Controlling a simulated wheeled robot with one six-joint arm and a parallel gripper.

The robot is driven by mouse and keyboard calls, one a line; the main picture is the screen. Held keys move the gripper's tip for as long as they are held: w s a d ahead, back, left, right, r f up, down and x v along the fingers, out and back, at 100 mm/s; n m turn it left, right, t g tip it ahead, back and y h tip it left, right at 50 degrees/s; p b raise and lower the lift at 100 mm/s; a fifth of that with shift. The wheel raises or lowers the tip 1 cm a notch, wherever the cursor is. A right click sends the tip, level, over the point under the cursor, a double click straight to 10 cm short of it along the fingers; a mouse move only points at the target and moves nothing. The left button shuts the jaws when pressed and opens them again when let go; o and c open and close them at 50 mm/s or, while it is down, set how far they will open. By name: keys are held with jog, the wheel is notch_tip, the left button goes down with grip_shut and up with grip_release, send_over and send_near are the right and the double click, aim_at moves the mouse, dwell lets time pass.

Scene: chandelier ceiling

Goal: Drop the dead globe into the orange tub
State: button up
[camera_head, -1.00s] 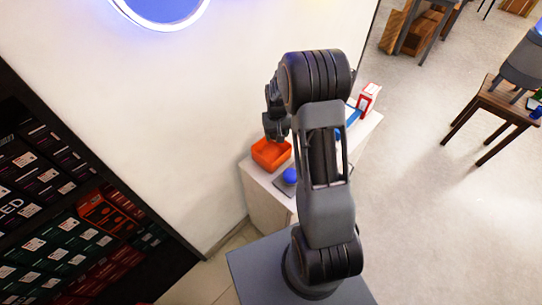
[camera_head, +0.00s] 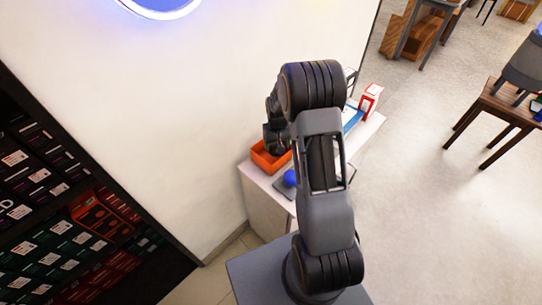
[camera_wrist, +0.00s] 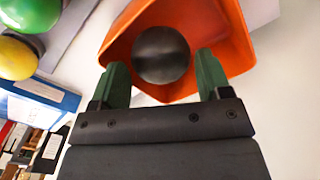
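The orange tub (camera_head: 268,162) stands on the white cabinet by the wall; my arm partly covers it. In the wrist view the tub (camera_wrist: 235,40) opens beneath my gripper. The dark grey globe (camera_wrist: 162,55) shows inside the tub's outline, just beyond my fingertips. My gripper (camera_wrist: 163,75) has its two green fingers apart, and a narrow gap shows on each side of the globe. In the head view my gripper (camera_head: 277,142) is low over the tub, and the globe is hidden there. Whether the globe rests on the tub floor is hard to tell.
A blue ball (camera_head: 290,177) sits on a grey holder beside the tub. Green (camera_wrist: 30,12) and yellow (camera_wrist: 15,57) balls show in the wrist view. A red and white box (camera_head: 370,98) stands at the cabinet's far end. Dark shelves (camera_head: 60,220) stand at left.

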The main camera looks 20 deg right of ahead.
jog(key=o, duration=0.4)
jog(key=shift+c, duration=0.2)
notch_tip(320, 180, up, 14)
dwell(0.4)
jog(key=shift+f, duration=0.2)
jog(key=s+a+r+t, duration=0.1)
jog(key=s+a+r, duration=0.2)
jog(key=s, duration=0.3)
jog(key=s+a+r+n+t+p, duration=0.1)
jog(key=s+a+r, duration=0.2)
jog(key=s, duration=0.4)
jog(key=s+a+r+t, duration=0.1)
jog(key=s+a+r, duration=0.2)
jog(key=s, duration=0.4)
jog(key=shift+s+a+n+t, duration=0.15)
jog(key=shift+a+n+t, duration=0.2)
jog(key=shift+a, duration=0.5)
